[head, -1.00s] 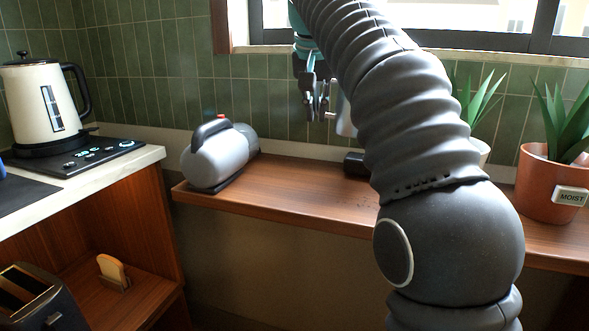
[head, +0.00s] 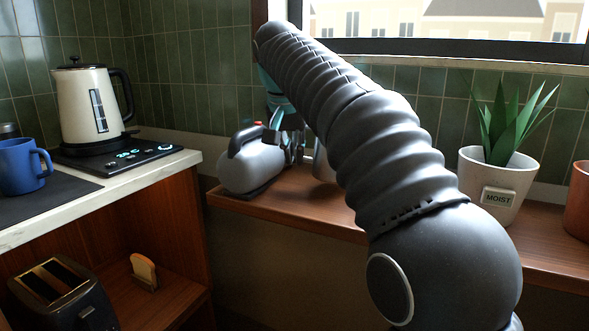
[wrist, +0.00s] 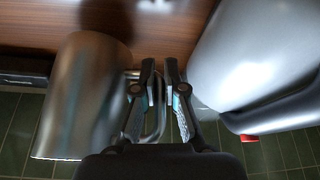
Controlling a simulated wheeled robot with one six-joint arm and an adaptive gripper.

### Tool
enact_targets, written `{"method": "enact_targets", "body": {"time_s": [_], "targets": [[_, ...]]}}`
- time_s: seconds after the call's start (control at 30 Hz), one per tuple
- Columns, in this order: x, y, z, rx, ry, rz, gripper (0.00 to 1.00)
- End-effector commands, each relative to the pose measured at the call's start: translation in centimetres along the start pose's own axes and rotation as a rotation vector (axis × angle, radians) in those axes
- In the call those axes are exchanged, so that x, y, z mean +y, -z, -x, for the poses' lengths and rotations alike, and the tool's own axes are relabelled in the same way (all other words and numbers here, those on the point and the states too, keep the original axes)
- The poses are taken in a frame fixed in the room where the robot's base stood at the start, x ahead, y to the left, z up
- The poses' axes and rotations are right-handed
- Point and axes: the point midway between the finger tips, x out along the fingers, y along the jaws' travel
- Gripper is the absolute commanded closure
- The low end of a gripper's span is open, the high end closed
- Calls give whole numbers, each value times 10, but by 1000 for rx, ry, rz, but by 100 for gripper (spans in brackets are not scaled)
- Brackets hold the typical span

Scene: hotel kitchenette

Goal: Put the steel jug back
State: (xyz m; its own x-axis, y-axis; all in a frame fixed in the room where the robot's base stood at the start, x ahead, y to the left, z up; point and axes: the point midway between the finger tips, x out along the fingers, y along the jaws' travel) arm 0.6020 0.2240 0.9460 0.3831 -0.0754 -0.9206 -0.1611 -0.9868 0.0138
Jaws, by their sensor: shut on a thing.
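The steel jug (wrist: 80,100) fills the left of the wrist view, with its handle (wrist: 160,118) toward my gripper. My gripper (wrist: 160,85) is shut on this handle. In the head view my gripper (head: 294,150) is low over the wooden shelf, just right of a grey appliance. There only a sliver of the jug (head: 321,164) shows, because my arm covers the rest. The jug's lower end is close to the shelf; I cannot tell whether it touches.
The grey appliance (head: 252,165) with a black handle stands close beside my gripper and also shows in the wrist view (wrist: 262,60). A dark object (wrist: 22,80) lies beyond the jug. A potted plant (head: 495,190) stands farther right on the shelf (head: 290,208). A kettle (head: 88,105) and blue mug (head: 20,167) stand left.

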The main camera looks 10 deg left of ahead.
Motion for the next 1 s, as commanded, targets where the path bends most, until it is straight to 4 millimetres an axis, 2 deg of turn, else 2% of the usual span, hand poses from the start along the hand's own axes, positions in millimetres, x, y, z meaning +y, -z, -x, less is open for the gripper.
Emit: {"method": "enact_targets", "body": {"time_s": [0.1,0.23,0.67,0.7,0.77,0.8,1.0], "targets": [[1,-8,-17,0,0,0,100],[0,-12,-28,0,0,1,100],[0,-14,-32,1,1,0,100],[0,-14,-32,0,1,0,83],[0,-14,-32,0,1,0,68],[0,-14,-32,0,1,0,65],[0,-14,-32,-1,0,0,65]]}}
